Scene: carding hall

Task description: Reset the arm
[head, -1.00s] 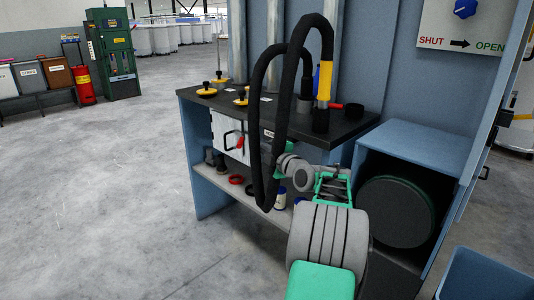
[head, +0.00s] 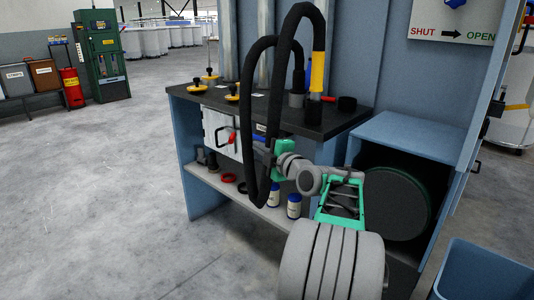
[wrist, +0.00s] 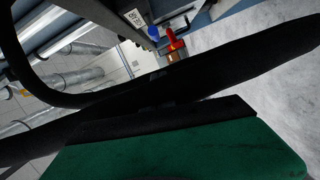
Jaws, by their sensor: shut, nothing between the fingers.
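My arm reaches from the bottom of the head view toward the workbench (head: 345,122). My gripper (head: 267,148) is at the front of the bench, just below its top, partly hidden by a hanging black hose (head: 252,120). The fingers are shut with nothing seen between them. In the wrist view my green hand with a black edge fills the bottom, and the dark hose (wrist: 240,62) crosses close in front of it. I cannot tell whether hand and hose touch.
Left of my gripper is a white box (head: 215,128) with a red handle (head: 232,138). Yellow-based knobbed items stand on the bench, and blue-and-white bottles (head: 294,206) on the shelf below. A blue bin (head: 485,272) is at lower right. Floor on the left is clear.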

